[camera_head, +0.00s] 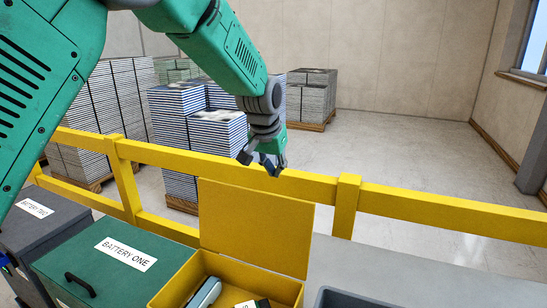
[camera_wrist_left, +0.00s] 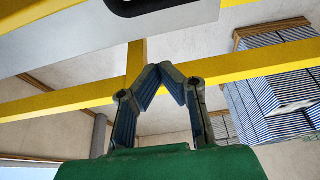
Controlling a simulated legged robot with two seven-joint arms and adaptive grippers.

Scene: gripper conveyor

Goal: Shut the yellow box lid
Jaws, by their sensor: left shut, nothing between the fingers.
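The yellow box (camera_head: 277,286) stands at the bottom centre of the head view, with a blue-grey item and a dark labelled item inside. Its yellow lid (camera_head: 255,228) stands upright at the box's far side, so the box is open. My left gripper (camera_head: 272,168) is shut and empty, above and beyond the lid's top edge, near the yellow rail. In the left wrist view its fingertips (camera_wrist_left: 163,70) meet with nothing between them. My right gripper is in neither view.
A yellow railing (camera_head: 420,204) runs behind the boxes. A green box labelled BATTERY ONE (camera_head: 70,262) and a dark grey box (camera_head: 30,240) stand to the left. A dark tray (camera_head: 345,298) is at the right on a grey surface (camera_head: 390,270). Stacked pallets (camera_head: 180,130) stand beyond the rail.

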